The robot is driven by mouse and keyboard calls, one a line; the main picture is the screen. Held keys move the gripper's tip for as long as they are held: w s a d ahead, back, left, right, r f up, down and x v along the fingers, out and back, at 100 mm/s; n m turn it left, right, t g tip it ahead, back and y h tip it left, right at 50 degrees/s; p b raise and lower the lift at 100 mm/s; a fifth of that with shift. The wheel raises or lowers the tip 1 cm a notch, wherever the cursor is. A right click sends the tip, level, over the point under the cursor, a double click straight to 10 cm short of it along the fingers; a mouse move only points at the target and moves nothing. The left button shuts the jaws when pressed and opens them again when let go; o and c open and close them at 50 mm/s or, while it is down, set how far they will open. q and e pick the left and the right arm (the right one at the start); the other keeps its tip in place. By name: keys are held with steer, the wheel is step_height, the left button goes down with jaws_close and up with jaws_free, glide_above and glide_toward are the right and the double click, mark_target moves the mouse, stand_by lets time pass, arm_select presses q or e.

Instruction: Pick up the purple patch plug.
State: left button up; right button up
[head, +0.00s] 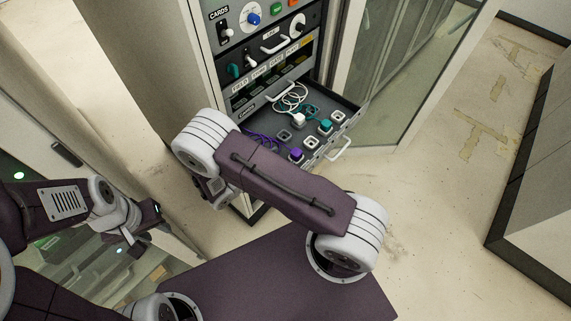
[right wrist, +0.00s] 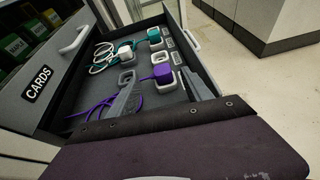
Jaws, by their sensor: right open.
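The purple patch plug (head: 296,154) sits in a socket near the front of the open drawer (head: 352,113). Its purple cable (head: 258,141) lies loosely at the drawer's left. In the right wrist view the purple plug (right wrist: 162,72) stands beyond and between the two spread fingers of my right gripper (right wrist: 160,98), which is open and empty. In the head view my right arm crosses in front of the drawer, and the fingers are hidden. My left gripper (head: 138,224) hangs at the left, away from the drawer; its jaw state is unclear.
The drawer handle (head: 340,148) juts out in front. Cabinet panels (head: 262,45) rise behind. A glass door (head: 420,60) stands to the right. Open floor lies at the right.

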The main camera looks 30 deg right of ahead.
mark_target(296, 152)
steer(key=shift+s+d+f+n, duration=0.2)
steer(key=shift+d+f+n, duration=0.05)
steer(key=shift+f, duration=0.15)
steer(key=shift+s+d+f+n, duration=0.15)
steer(key=shift+d+f+n, duration=0.1)
steer(key=shift+f, duration=0.15)
steer(key=shift+t, duration=0.3)
steer(key=shift+w+d+f+p, duration=0.15)
steer(key=shift+w+d+p, duration=0.15)
steer(key=shift+d, duration=0.2)
steer(key=shift+w+d+f, duration=0.2)
steer(key=shift+w+d, duration=0.05)
steer(key=shift+d, duration=0.15)
steer(key=shift+w+d+f, duration=0.25)
steer(key=shift+d+f, duration=0.05)
steer(key=shift+d, duration=0.2)
steer(key=p+x, duration=0.1)
steer(key=x, duration=0.3)
steer(key=shift+w+d+p, duration=0.15)
steer(key=shift+d+p, duration=0.2)
steer(key=shift+w+d+f, duration=0.1)
steer(key=shift+d, duration=0.05)
jaws_close()
arm_select(q)
steer(key=shift+d+r, duration=0.4)
steer(key=shift+r, duration=0.2)
steer(key=shift+d+r, duration=0.4)
steer(key=shift+r, duration=0.2)
